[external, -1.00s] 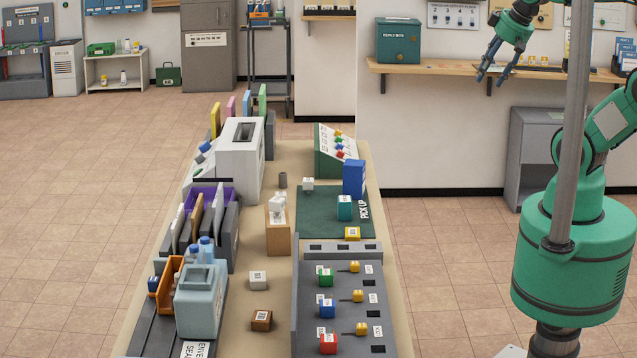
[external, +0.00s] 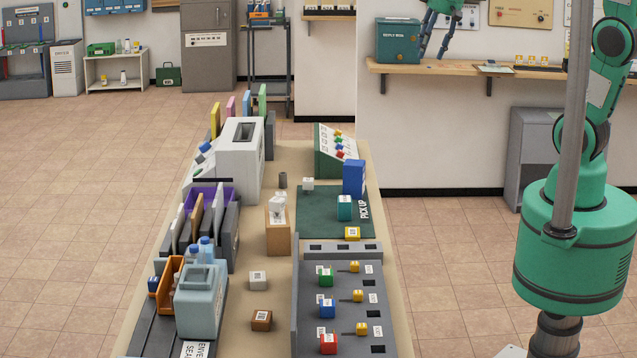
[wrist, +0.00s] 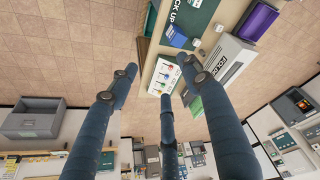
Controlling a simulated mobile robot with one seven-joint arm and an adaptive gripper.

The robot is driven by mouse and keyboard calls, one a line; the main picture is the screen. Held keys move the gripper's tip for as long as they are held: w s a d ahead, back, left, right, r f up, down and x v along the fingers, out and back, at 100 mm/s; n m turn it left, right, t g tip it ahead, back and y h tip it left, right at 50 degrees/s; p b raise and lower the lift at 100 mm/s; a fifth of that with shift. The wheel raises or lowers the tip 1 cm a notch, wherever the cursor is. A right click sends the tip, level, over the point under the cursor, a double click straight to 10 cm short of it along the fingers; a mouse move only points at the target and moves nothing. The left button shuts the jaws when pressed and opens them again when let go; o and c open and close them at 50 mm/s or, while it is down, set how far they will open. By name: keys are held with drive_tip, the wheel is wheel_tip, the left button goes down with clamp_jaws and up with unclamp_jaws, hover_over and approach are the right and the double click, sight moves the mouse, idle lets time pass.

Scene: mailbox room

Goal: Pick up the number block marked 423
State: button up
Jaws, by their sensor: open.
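Several small number blocks lie on the long table, and their markings are too small to read, so I cannot tell which is 423. A white block (external: 258,280) and a brown block (external: 261,320) lie on the bare tabletop. A teal block (external: 344,208) and a white block (external: 308,184) are on or by the green PICK UP mat (external: 318,222). A yellow block (external: 352,234) is at the mat's front edge. My gripper (external: 432,48) is open and empty, high beyond the table by the wall shelf. In the wrist view its spread fingers (wrist: 157,80) point toward the table.
A grey panel (external: 340,274) holds green, blue, red and yellow pieces. A white machine (external: 240,165), a light-blue container (external: 200,300) and a tall dark-blue box (external: 354,178) stand on the table. The wall shelf (external: 540,70) is near my gripper. Floor left is clear.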

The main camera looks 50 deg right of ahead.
drive_tip(key=w+a+f+n+g+p, duration=0.1)
drive_tip(key=w+a+f+n+p, duration=0.2)
drive_tip(key=w, duration=0.9)
drive_tip(key=n+g+p, duration=0.3)
drive_tip(key=p, duration=0.2)
hover_over(307, 179)
wheel_tip(307, 179, down, 29)
drive_tip(key=shift+w+a+f, duration=0.1)
drive_tip(key=shift+a+f, duration=0.05)
drive_tip(key=shift+f, duration=0.1)
drive_tip(key=shift+f+p, duration=0.45)
drive_tip(key=shift+f, duration=3.75)
drive_tip(key=shift+f+p, duration=0.35)
drive_tip(key=shift+f, duration=2.25)
